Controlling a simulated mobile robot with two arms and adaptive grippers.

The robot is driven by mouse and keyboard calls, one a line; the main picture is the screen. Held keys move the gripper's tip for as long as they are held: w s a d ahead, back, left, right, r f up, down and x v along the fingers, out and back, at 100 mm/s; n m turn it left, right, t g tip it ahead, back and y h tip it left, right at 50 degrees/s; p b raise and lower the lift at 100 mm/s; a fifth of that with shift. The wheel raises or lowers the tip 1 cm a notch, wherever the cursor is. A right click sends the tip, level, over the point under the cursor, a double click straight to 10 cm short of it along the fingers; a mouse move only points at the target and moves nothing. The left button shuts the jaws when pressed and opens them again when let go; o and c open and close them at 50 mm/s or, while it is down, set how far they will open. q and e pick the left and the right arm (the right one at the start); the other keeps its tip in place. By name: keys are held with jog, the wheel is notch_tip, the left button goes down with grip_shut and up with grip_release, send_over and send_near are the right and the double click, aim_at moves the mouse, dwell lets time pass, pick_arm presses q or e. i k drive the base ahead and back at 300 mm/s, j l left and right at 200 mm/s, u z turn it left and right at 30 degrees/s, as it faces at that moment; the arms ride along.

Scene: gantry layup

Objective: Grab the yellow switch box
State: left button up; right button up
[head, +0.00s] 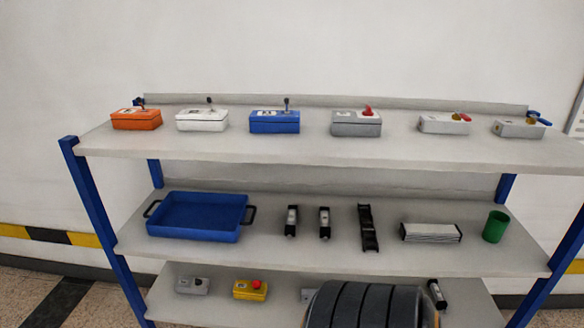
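The yellow switch box (250,290) has a red button on top. It sits on the lowest visible shelf, left of centre, beside a grey switch box (192,286). A dark ribbed cylindrical shape in the lower middle covers part of that shelf to the right of the yellow box, but the box itself is in clear view. Neither of my grippers shows in the head view.
The top shelf (300,149) holds orange, white, blue and grey switch boxes. The middle shelf holds a blue tray (195,234), several dark parts, a finned block (431,233) and a green cup (496,226). Blue posts (95,210) stand at the sides.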

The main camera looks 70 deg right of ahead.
aim_at(243, 290)
jog(key=z, duration=1.8)
jog(key=i, duration=0.25)
